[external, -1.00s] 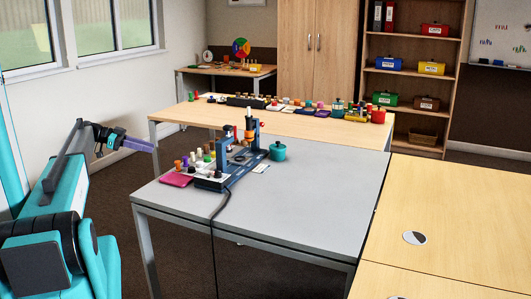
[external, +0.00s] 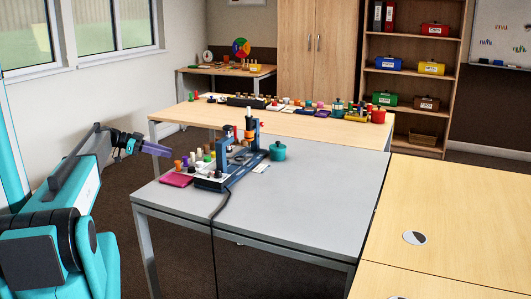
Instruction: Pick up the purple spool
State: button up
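A small purple spool (external: 186,160) seems to stand in the cluster at the left end of the grey table, between an orange spool (external: 178,165) and a white one (external: 192,158). It is very small here, so its shape is hard to make out. My gripper (external: 168,152), with purple fingers, points right toward this cluster from the left. Its tips appear a little left of and above the purple spool in the picture. The gap in depth cannot be judged. I cannot see whether the fingers are apart, and no object shows in them.
A blue device (external: 240,160) with upright posts stands beside the spools, its dark cable hanging over the front edge. A pink pad (external: 176,180) lies in front of the spools. A teal pot (external: 278,151) stands right of the device. The grey table's right side (external: 330,190) is clear.

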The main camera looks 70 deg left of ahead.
aim_at(184, 157)
jog(key=shift+w+d+f, duration=0.1)
jog(key=shift+w+f, duration=0.1)
jog(key=shift+w, duration=0.3)
jog(key=shift+p+x, duration=0.75)
jog(key=shift+x, duration=1.8)
jog(key=shift+d, duration=0.15)
jog(key=shift+c, duration=0.3)
grip_shut()
